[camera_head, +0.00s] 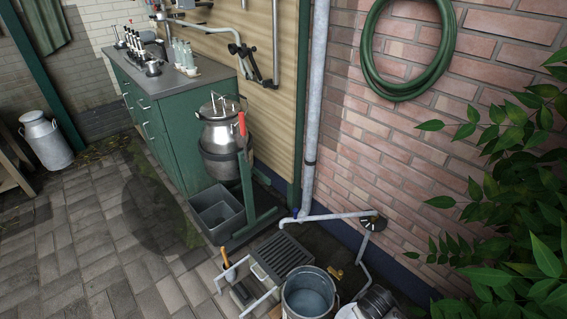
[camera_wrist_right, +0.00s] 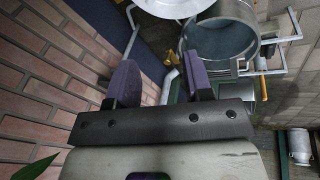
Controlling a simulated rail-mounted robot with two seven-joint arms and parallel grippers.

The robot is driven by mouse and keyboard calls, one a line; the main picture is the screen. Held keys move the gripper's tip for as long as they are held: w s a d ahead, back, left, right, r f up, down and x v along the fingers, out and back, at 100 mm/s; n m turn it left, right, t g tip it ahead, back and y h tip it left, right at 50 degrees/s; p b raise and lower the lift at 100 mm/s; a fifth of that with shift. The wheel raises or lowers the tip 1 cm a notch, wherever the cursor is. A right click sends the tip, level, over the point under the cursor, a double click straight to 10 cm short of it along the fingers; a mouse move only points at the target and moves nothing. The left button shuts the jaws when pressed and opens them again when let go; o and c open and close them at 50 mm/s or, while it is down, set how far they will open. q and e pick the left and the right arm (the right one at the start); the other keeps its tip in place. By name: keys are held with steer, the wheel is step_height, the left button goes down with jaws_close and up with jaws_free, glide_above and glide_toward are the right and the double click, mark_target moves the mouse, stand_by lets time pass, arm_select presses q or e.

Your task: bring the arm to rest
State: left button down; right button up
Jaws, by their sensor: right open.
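My right gripper (camera_wrist_right: 159,84) shows in the right wrist view, its two dark purple fingers spread wide apart. Nothing is held between them; dark ground and a grey pipe show beyond the gap. A metal bucket (camera_wrist_right: 222,72) is beyond the right finger, and a white round basin (camera_wrist_right: 175,6) is at the top edge. No contact with either can be made out. Neither of my grippers shows in the head view, and my left gripper is in no view.
In the head view, a metal bucket (camera_head: 309,300) stands by a grated drain (camera_head: 282,256) at the bottom. A churn (camera_head: 220,131) hangs in a green stand above a grey tub (camera_head: 216,213). The brick wall (camera_head: 400,150) is at right, with leaves (camera_head: 510,190).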

steer(key=w+a+r+n+t, duration=0.2)
steer(key=a+r, duration=0.2)
steer(key=r, duration=0.6)
steer(key=s+a+r+t+y+p, duration=0.1)
steer(key=s+a+r+p, duration=0.2)
steer(key=r, duration=0.4)
steer(key=s+a+r+t+y+p, duration=0.1)
steer(key=s+r+t+p, duration=0.1)
steer(key=s+r+p, duration=0.35)
steer(key=s+d+r+m+g+p, duration=0.1)
steer(key=s+r+m+g+p, duration=0.3)
steer(key=s, duration=0.7)
steer(key=s+r+p, duration=0.2)
steer(key=s+p, duration=0.5)
steer(key=s, duration=0.4)
step_height(320, 180, up, 37)
steer(key=p, duration=3.7)
steer(key=shift+d, duration=0.2)
steer(key=shift+r, duration=0.1)
